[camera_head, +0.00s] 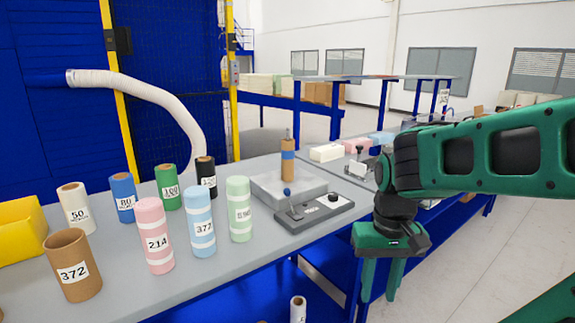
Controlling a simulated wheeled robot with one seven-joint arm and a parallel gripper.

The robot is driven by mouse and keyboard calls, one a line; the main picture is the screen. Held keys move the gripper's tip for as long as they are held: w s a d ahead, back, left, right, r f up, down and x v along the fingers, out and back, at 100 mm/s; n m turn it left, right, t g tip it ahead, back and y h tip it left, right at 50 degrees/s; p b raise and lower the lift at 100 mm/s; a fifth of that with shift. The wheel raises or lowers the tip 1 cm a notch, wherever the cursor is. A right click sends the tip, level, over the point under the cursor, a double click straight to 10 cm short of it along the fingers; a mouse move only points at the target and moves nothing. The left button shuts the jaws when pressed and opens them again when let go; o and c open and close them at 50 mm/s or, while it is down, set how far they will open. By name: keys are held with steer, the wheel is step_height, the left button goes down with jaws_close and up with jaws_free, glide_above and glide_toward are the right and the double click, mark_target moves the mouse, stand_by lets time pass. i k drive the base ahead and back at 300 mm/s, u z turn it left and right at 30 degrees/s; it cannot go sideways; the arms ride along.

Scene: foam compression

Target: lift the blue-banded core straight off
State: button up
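The blue-banded core (288,170) is a slim brown cylinder with a blue band near its top and a thin rod rising out of it. It stands upright on a grey block (268,186) on the table. My gripper (379,280) hangs fingers-down to the right of the core, past the table's front edge. Its two green fingers look apart with nothing visible between them. The core's lower end meets the block, and how it is seated there cannot be told.
A grey base with a blue-knobbed lever (305,211) sits in front of the block. Several labelled rolls, including a pink one (154,238) and a light blue one (199,222), stand on the table (120,285) at left. Foam blocks (326,153) lie behind right. A white hose (150,95) arches behind.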

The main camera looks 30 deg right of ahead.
mark_target(288, 149)
steer(key=z, duration=0.05)
steer(key=k, duration=1.1)
steer(key=z, duration=0.4)
steer(key=i, duration=1.05)
steer(key=u, duration=0.05)
